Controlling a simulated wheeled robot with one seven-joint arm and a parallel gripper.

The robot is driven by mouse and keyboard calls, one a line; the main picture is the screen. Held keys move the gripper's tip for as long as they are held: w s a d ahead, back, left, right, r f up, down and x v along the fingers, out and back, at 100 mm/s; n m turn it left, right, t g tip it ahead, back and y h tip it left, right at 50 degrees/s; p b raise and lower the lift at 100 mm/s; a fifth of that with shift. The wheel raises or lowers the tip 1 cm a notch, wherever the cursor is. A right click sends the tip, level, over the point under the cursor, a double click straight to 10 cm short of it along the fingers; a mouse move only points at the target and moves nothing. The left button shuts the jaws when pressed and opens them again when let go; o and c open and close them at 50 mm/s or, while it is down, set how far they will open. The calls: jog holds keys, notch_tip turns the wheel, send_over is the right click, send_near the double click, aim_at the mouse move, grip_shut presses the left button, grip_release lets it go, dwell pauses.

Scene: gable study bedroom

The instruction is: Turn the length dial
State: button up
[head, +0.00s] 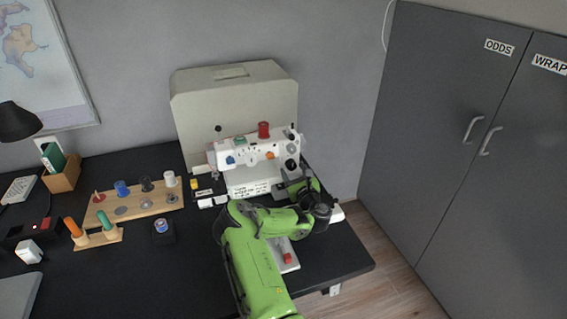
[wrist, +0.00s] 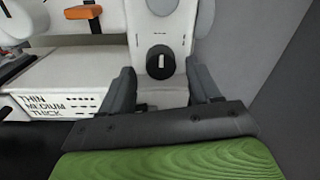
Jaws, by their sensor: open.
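The white sewing machine (head: 245,155) stands on the black desk in the head view. No label naming the length dial is legible. In the wrist view a black dial (wrist: 160,61) with an upright white mark faces me on the white machine body. My gripper (wrist: 160,78) is open and empty. Its two dark fingers stand left and right of the dial in the picture, and I see no contact. In the head view my gripper (head: 289,184) is partly hidden by my arm.
An orange knob (wrist: 83,12) sits left of the dial. A panel printed THIN, MEDIUM, THICK (wrist: 55,105) is at lower left. A red spool (head: 263,130) tops the machine. A beige cover (head: 235,95) stands behind; a grey cabinet (head: 450,130) is at right.

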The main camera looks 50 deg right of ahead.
jog(key=shift+w+d, duration=0.15)
jog(key=shift+w, duration=0.1)
jog(key=shift+r, duration=0.1)
jog(key=shift+s, duration=0.15)
jog(key=c, duration=1)
jog(key=shift+m+p, duration=0.45)
jog(key=shift+m, duration=0.35)
jog(key=shift+c, duration=0.2)
jog(key=o, duration=1)
jog(key=shift+o, duration=0.2)
